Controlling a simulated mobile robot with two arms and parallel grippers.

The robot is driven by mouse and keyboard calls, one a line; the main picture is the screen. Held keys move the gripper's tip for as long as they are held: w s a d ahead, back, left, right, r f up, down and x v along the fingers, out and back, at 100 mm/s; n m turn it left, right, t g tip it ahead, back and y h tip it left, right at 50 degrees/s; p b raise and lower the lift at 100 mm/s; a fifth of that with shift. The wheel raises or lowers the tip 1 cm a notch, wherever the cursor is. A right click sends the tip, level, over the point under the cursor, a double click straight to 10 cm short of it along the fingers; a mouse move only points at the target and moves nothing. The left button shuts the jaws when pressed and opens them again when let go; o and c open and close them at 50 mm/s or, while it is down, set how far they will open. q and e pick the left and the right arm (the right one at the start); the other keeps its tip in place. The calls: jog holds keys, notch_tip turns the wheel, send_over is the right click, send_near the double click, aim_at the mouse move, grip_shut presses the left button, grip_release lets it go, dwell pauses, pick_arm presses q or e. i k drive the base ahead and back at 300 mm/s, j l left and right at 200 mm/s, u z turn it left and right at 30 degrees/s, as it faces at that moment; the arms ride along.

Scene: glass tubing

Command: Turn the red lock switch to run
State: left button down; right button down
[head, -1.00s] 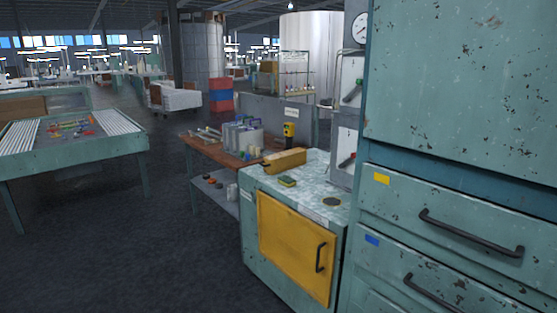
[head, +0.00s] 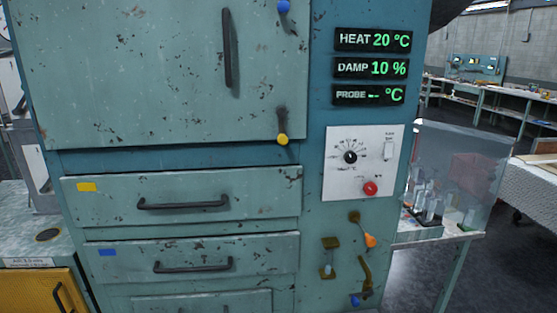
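A round red knob (head: 370,188), which looks like the red lock switch, sits low on a white control panel (head: 337,183) on the teal cabinet's front. Small lettering beside it is too small to read, so I cannot tell which position it is in. Above it on the panel are a black dial (head: 350,157) with a marked scale and a pale rocker switch (head: 388,150). Neither of my grippers shows in the head view.
Green displays above the panel read HEAT 20 °C (head: 373,40), DAMP 10 % and PROBE -- °C. Below are levers with orange (head: 370,240) and blue ends. Handled drawers (head: 182,204) are left. A side table with a clear screen (head: 460,165) stands right.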

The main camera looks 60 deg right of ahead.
aim_at(370, 188)
jog(key=z, duration=2.35)
